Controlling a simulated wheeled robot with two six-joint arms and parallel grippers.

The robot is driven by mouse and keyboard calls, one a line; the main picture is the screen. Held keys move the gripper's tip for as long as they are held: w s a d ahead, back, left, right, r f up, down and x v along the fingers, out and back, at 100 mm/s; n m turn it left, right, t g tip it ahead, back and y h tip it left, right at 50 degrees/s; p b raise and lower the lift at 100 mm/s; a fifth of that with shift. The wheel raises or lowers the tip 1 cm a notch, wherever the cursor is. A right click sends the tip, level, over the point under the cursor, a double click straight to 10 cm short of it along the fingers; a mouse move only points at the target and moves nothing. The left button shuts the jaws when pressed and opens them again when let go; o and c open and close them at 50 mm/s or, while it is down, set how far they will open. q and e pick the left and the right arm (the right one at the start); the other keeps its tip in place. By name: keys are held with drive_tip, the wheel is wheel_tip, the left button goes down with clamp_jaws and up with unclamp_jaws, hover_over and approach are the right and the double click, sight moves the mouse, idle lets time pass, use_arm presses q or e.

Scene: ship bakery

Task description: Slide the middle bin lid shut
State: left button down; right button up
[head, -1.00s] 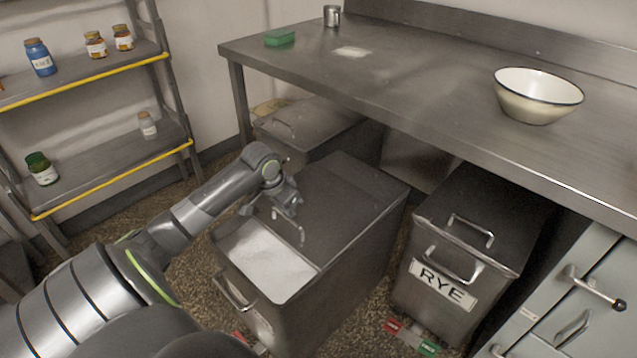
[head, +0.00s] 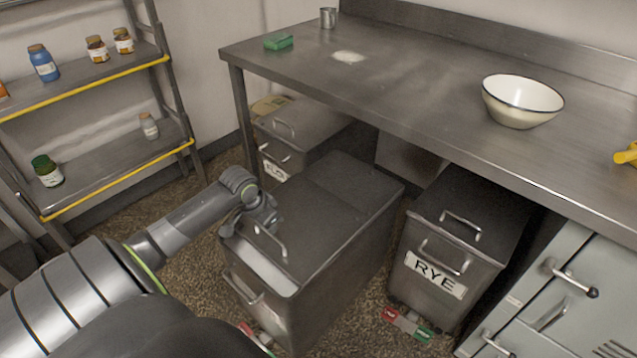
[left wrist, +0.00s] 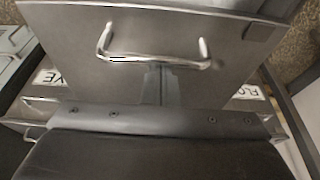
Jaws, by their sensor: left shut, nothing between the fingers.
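The middle bin (head: 345,265) stands pulled out on the floor between two other bins in the head view. Its grey lid (head: 325,215) covers most of the top. A narrow strip of white flour (head: 262,265) shows between the lid's front edge and the bin's front rim. My left gripper (head: 264,221) is shut and empty, low over the lid at its handle (head: 272,243). In the left wrist view the closed fingers (left wrist: 157,82) point at the handle bar (left wrist: 155,60) and appear to meet it; contact is hard to tell. My right gripper is out of view.
The RYE bin (head: 455,243) stands to the right, another labelled bin (head: 300,125) behind left. A steel worktop (head: 420,95) overhangs the bins' back parts and carries a bowl (head: 522,101). A shelf rack (head: 115,175) stands at left.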

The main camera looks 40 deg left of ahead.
use_arm(q)
drive_tip(key=shift+s+a+r+p, duration=0.1)
drive_tip(key=shift+s+a+p, duration=0.05)
drive_tip(key=shift+s+p, duration=1.4)
drive_tip(key=shift+s, duration=1.1)
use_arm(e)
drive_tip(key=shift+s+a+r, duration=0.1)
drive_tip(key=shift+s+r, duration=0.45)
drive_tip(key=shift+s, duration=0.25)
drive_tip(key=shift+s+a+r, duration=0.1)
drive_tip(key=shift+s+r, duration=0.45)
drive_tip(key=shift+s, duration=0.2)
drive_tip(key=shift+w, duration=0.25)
use_arm(q)
drive_tip(key=shift+w+p, duration=0.1)
drive_tip(key=shift+p, duration=0.2)
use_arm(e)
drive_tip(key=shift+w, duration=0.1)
